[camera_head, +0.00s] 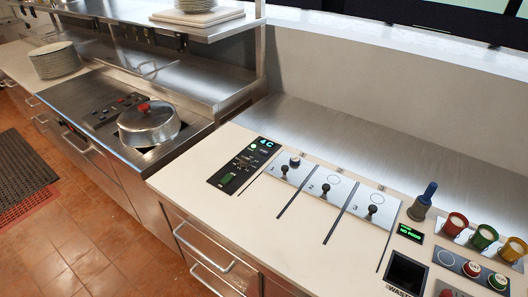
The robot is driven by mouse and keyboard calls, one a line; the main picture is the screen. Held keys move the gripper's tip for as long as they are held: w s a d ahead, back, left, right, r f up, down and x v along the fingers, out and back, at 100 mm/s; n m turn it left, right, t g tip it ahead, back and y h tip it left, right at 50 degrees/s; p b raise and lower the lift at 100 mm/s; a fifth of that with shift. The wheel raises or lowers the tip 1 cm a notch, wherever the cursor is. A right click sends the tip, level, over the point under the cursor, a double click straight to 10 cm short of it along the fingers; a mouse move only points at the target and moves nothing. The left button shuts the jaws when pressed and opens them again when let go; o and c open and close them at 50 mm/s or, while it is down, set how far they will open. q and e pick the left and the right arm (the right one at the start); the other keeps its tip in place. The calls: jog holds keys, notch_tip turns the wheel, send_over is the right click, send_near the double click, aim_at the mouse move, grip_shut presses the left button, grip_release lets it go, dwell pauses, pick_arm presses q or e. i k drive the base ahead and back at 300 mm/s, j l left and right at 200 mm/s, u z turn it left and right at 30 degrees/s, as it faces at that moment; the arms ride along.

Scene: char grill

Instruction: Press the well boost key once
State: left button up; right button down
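A black control panel (243,166) is set in the pale counter at the middle. It has a lit cyan display (266,143) that seems to read "4 C", a small round green light (252,148), tiny markings and a green element (227,178) near its front end. The labels are too small for me to tell which key is the well boost key. Neither of my grippers is in view.
Three numbered plates with black-knobbed levers (326,188) stand right of the panel. Further right are a blue-handled tool (424,200), a small green display (410,233), a square waste opening (406,272), coloured cups (484,237) and round buttons (472,268). A lidded pan (148,122) sits left.

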aim_at(262, 151)
jog(key=i+j+z, duration=0.15)
jog(key=j, duration=0.25)
jog(key=i+j+z, duration=0.1)
jog(key=j, duration=0.25)
jog(key=i+j+z, duration=0.15)
jog(key=j, duration=0.25)
jog(key=j+z, duration=0.15)
jog(key=j, duration=0.25)
